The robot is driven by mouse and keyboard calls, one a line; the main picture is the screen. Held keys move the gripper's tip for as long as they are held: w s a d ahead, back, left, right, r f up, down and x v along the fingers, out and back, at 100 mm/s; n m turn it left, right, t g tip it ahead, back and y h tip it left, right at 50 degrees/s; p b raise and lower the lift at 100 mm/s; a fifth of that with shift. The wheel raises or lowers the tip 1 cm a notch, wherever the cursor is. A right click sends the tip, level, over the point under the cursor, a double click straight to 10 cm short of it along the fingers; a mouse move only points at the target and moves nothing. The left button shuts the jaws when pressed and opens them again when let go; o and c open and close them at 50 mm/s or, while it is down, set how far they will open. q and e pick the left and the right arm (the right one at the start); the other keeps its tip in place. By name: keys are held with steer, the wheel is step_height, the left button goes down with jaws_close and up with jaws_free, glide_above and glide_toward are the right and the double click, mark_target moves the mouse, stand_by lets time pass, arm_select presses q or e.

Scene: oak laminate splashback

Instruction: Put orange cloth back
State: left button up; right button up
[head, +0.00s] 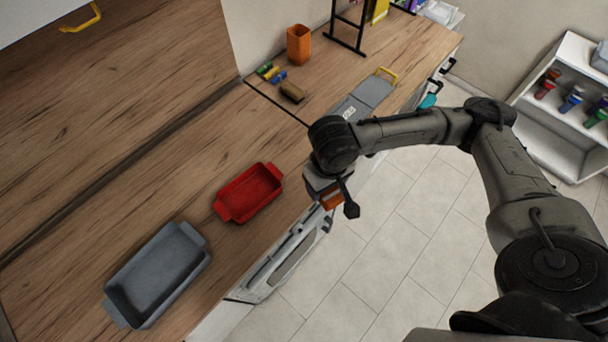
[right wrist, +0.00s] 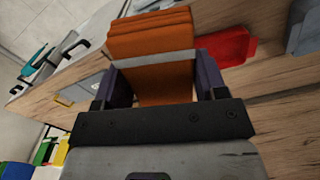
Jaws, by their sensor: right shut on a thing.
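The orange cloth (right wrist: 150,42) is folded and sits between the fingers of my right gripper (right wrist: 155,82) in the right wrist view. In the head view the right gripper (head: 338,201) is over the counter's front edge, right of the red tray, with a bit of the orange cloth (head: 331,200) showing below it. The right gripper is shut on the cloth. A teal thing, perhaps a cloth, (head: 429,101) hangs at a handle on the counter front farther back. My left gripper is not in view.
A red tray (head: 226,211) and a grey tray (head: 117,313) stand on the wooden counter (head: 190,215). An orange holder (head: 299,44), a brown block (head: 292,91) and small coloured items (head: 270,73) are farther back. A white shelf (head: 545,113) with jars stands right. Tiled floor is clear.

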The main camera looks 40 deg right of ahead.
steer(key=w+d+f+m+b, duration=0.1)
steer(key=d+f+m+b, duration=0.1)
steer(key=d+f+b, duration=0.45)
steer(key=w+d+f+m+b, duration=0.1)
steer(key=d+f+m+b, duration=0.15)
steer(key=f, duration=0.65)
steer(key=m+b, duration=0.1)
steer(key=m, duration=0.5)
glide_above(304, 162)
steer(key=s+a, duration=0.1)
step_height(304, 162, down, 6)
steer(key=shift+a+f, duration=0.15)
steer(key=shift+f, duration=0.1)
steer(key=shift+s+f+b, duration=0.1)
steer(key=shift+f+b, duration=0.35)
steer(key=shift+f, duration=1.6)
